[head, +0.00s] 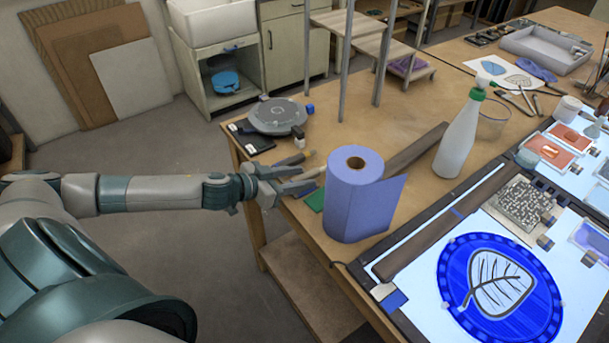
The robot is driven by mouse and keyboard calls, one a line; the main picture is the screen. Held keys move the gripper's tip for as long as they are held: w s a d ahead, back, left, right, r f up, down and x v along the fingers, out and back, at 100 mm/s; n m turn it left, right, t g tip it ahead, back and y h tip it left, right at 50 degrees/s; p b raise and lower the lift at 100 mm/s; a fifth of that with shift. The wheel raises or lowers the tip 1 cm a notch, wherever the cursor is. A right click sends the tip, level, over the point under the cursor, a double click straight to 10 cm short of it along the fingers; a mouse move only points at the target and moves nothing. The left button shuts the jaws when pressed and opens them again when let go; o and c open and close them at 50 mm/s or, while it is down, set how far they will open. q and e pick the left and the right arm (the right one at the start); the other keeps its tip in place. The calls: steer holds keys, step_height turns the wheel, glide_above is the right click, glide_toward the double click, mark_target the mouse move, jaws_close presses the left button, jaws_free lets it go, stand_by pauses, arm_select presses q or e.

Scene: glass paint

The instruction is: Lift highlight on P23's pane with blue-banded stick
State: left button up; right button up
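My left gripper (303,179) is at the left edge of the wooden table, just left of the blue paper roll. Its two fingers look apart. Thin sticks (296,158) lie close by the fingers, and a pale stick end shows near the fingertips. I cannot make out a blue band on any of them. A round pane (451,282) with a deep blue border and a pale leaf with dark veins lies on the light panel at the lower right. No P23 label is legible. My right gripper is not in view.
The blue paper roll (352,205) stands beside my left gripper, with a green pad (315,200) at its foot. A white bottle (457,137) with a green cap stands farther right. A long dark bar (445,225) borders the light panel. A grey turntable (277,116) sits behind.

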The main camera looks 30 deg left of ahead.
mark_target(299, 178)
arm_select(q)
steer(key=shift+c, duration=0.3)
jaws_close()
stand_by(0.3)
step_height(299, 178, up, 10)
steer(key=b, duration=0.2)
stand_by(0.4)
stand_by(0.4)
